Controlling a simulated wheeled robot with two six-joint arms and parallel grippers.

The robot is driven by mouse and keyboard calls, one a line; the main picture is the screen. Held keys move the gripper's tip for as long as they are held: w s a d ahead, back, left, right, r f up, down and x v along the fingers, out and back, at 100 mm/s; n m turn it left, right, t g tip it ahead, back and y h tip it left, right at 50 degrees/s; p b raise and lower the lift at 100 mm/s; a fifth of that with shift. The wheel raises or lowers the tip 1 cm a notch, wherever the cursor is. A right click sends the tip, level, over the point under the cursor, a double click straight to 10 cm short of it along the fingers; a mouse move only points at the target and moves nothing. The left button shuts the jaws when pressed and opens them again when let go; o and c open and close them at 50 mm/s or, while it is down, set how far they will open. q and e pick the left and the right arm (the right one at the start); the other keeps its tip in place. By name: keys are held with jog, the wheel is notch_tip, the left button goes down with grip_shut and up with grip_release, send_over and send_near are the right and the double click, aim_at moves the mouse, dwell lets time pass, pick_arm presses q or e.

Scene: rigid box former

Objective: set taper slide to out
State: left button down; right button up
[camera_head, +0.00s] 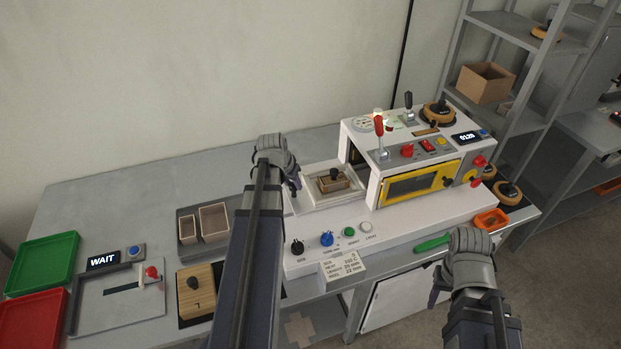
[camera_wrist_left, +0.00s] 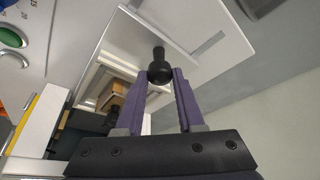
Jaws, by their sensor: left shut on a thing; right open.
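My left gripper (camera_head: 294,182) is beside the left end of the white machine (camera_head: 400,236), with its fingertips partly hidden by the hand. In the left wrist view, my left gripper (camera_wrist_left: 158,84) is shut on a black round knob (camera_wrist_left: 158,67). The knob stands on a pale plate (camera_wrist_left: 205,28) with a grey slot; I take it to be the taper slide's handle. A brown block with a black knob (camera_head: 334,181) sits in a white frame to the right of the left hand. My right gripper (camera_head: 440,287) is open, in front of the machine's right end.
A red-knobbed lever (camera_head: 380,138) stands on the machine above a yellow-framed window (camera_head: 420,183). Dials and buttons line its front. A slotted plate with a red knob (camera_head: 152,272), a WAIT display (camera_head: 103,261) and green (camera_head: 42,262) and red trays (camera_head: 32,322) are at the left.

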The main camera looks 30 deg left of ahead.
pick_arm(q)
jog(key=shift+s+a, duration=0.5)
jog(key=shift+s, duration=0.2)
jog(key=shift+s+a, duration=0.5)
jog(key=shift+s, duration=0.15)
jog(key=c, duration=0.5)
grip_release()
jog(key=shift+r, duration=0.1)
jog(key=p+v, duration=0.7)
jog(key=shift+s+r, duration=0.1)
jog(key=shift+r, duration=0.25)
